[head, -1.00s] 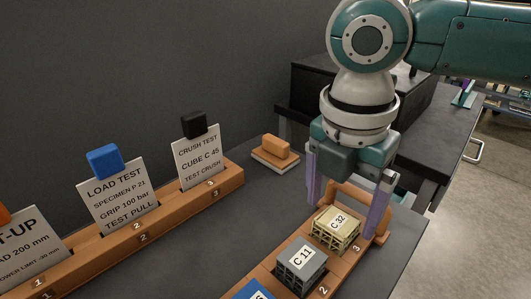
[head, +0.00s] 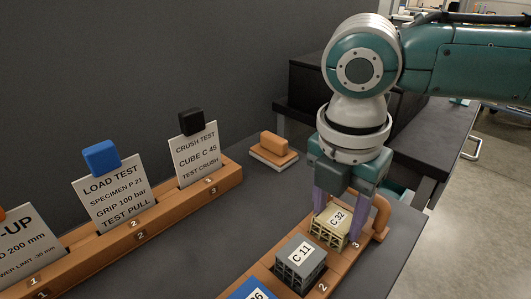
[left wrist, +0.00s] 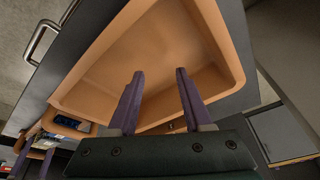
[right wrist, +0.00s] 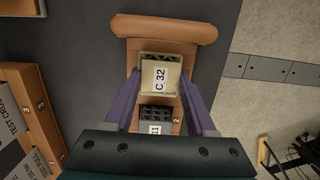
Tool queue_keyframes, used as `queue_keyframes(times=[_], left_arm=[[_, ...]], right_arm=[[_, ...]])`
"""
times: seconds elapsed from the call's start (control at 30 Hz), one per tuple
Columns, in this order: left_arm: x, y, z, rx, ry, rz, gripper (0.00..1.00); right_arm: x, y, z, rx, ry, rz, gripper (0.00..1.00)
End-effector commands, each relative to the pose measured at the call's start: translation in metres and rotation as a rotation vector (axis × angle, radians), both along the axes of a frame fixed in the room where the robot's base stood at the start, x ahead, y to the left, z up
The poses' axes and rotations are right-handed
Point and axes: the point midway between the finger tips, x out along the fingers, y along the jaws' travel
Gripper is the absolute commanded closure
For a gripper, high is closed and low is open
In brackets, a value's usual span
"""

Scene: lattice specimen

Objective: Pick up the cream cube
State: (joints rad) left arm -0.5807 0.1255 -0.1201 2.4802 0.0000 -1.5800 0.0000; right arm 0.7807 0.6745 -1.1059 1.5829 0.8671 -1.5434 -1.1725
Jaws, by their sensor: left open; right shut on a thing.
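The cream cube (head: 329,227), a lattice block labelled "C 32", sits in slot 3 of the orange wooden rack (head: 375,237). My right gripper (head: 334,212) is down around it and shut on it, one purple finger on each side. In the right wrist view the cream cube (right wrist: 160,76) lies between the fingertips (right wrist: 160,84). My left gripper does not show in the head view. In the left wrist view its fingers (left wrist: 158,77) are open and empty over an orange tray (left wrist: 90,82).
A grey lattice cube labelled "C 11" (head: 300,266) stands in slot 2 beside the cream cube. A blue piece (head: 250,290) is at the bottom edge. A card rack (head: 225,186) stands at the left. An orange-handled block (head: 273,148) lies behind on the dark bench.

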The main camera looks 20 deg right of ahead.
Motion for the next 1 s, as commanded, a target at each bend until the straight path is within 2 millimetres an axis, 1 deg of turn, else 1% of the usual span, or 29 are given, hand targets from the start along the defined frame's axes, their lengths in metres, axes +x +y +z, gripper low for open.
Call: queue_keyframes(times=[0.03, 0.2, 0.23, 0.47, 0.63, 0.77, 0.87, 0.97, 1.0], left_arm=[[0.0, 0.0, 0.0, -0.001, 0.0, 0.001, 0.5], [0.0, -0.001, 0.0, -0.005, 0.0, 0.004, 0.5], [0.0, -0.001, 0.0, -0.006, 0.0, 0.004, 0.5], [0.0, -0.003, 0.0, -0.01, 0.0, 0.007, 0.5], [0.0, -0.002, 0.003, -0.01, -0.001, 0.007, 0.5], [0.0, -0.002, 0.008, -0.01, -0.001, 0.006, 0.5], [0.0, -0.002, 0.014, -0.008, 0.0, 0.006, 0.5], [0.0, -0.002, 0.019, -0.007, 0.0, 0.004, 0.5], [0.0, -0.001, 0.021, -0.005, 0.0, 0.004, 0.5]], right_arm=[[0.0, 0.0, 0.0, 0.0, 0.0, 0.0, 0.76], [0.0, 0.0, 0.0, 0.0, 0.0, 0.0, 0.95], [0.0, 0.0, 0.0, 0.0, 0.0, 0.0, 0.98], [0.0, 0.0, 0.001, 0.0, -0.001, 0.0, 0.98], [0.001, 0.0, 0.011, 0.0, -0.003, -0.001, 0.98], [0.001, 0.0, 0.031, 0.0, -0.003, -0.001, 0.98], [0.002, 0.0, 0.056, 0.002, -0.006, 0.001, 0.98], [0.002, 0.0, 0.087, 0.001, -0.007, 0.0, 0.98], [0.002, 0.0, 0.1, 0.001, -0.008, 0.0, 0.98]])
